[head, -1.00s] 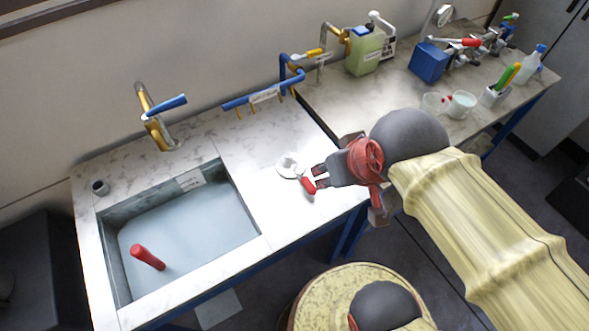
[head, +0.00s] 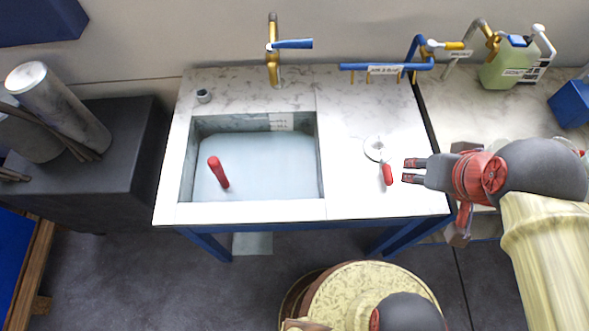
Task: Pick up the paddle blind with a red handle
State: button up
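A paddle blind with a red handle (head: 387,174) lies on the white marble counter right of the sink. Its pale round disc (head: 375,147) points to the back. A second red handle (head: 218,172) stands tilted in the sink's pale blue water; whatever is below it is hidden. My gripper (head: 407,170) is just right of the handle on the counter and points left. Its two dark fingers with red marks are apart, with nothing seen between them. I cannot tell its height above the counter.
The sink (head: 327,170) has a brass tap with a blue lever (head: 292,43) behind it. A blue pipe (head: 385,66) runs along the counter's back. A green canister (head: 505,66) stands on the right bench. Metal cylinders (head: 62,108) stand on a dark cabinet at left.

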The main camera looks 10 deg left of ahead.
aim_at(379, 148)
jog(key=i+l+u, duration=0.1)
jog(key=l+u, duration=0.15)
jog(key=l, duration=0.35)
jog(key=l+u, duration=0.25)
jog(key=l, duration=0.4)
